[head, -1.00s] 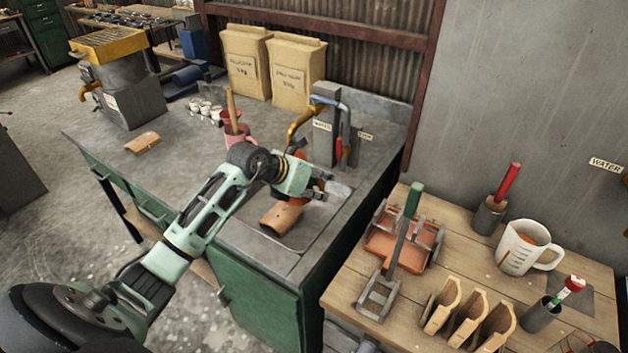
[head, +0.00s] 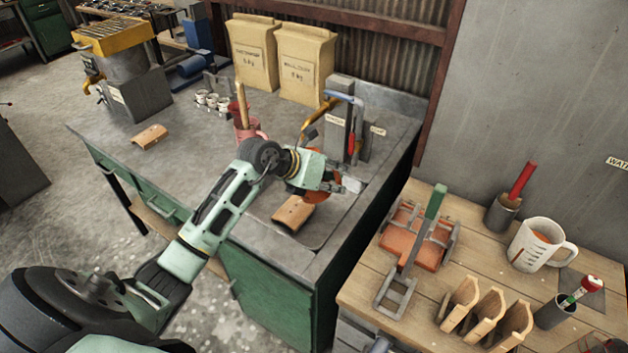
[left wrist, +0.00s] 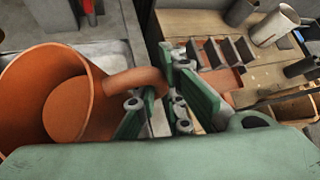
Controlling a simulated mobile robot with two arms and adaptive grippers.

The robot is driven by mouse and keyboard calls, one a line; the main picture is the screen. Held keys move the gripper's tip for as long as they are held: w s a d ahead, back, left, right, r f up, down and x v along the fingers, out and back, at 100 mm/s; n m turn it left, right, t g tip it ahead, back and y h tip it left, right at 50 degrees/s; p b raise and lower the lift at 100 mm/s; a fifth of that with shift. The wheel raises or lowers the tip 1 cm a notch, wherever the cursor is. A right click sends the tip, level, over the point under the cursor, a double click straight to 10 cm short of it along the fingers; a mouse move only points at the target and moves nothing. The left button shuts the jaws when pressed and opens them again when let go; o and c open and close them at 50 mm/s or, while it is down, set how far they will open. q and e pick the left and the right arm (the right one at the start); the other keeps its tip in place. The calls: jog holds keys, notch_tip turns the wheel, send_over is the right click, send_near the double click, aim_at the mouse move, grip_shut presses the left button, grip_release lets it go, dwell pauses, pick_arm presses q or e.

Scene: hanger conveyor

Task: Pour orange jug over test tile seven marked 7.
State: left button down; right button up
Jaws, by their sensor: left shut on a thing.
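My left gripper (head: 333,182) is shut on the handle of the orange jug (left wrist: 25,100); the left wrist view shows the handle (left wrist: 138,80) between the green fingers. In the head view the jug is mostly hidden behind the gripper, and only bits of orange (head: 318,197) show. In the wrist view I look into its open mouth; a round orange surface shows inside. A curved orange-brown tile (head: 293,213) lies on the bench just below and in front of the gripper, apart from it. Another similar tile (head: 149,136) lies further left. I cannot read a 7 on either. My right gripper is not in view.
A pink jug (head: 246,128) with a stick and several small cups stand behind on the grey bench (head: 190,165). A tap stand (head: 338,120) rises behind the gripper. A wooden table (head: 400,290) at right holds a rack, a measuring jug (head: 538,246) and moulds.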

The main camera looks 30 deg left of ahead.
pick_arm(q)
jog(key=shift+d+r, duration=0.2)
jog(key=shift+r, duration=0.1)
jog(key=shift+r+h, duration=0.2)
jog(key=shift+h, duration=0.1)
jog(key=shift+d+r, duration=0.15)
jog(key=shift+r, duration=0.15)
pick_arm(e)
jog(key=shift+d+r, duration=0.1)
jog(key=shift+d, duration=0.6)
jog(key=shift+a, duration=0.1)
pick_arm(q)
jog(key=shift+a+r+n+h, duration=0.1)
jog(key=shift+a+n+h, duration=0.1)
jog(key=shift+n+h, duration=0.2)
jog(key=shift+a+r+b, duration=0.1)
jog(key=shift+r+b, duration=0.15)
jog(key=shift+b, duration=0.05)
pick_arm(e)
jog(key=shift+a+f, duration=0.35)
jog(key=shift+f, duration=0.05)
pick_arm(q)
jog(key=shift+h, duration=0.3)
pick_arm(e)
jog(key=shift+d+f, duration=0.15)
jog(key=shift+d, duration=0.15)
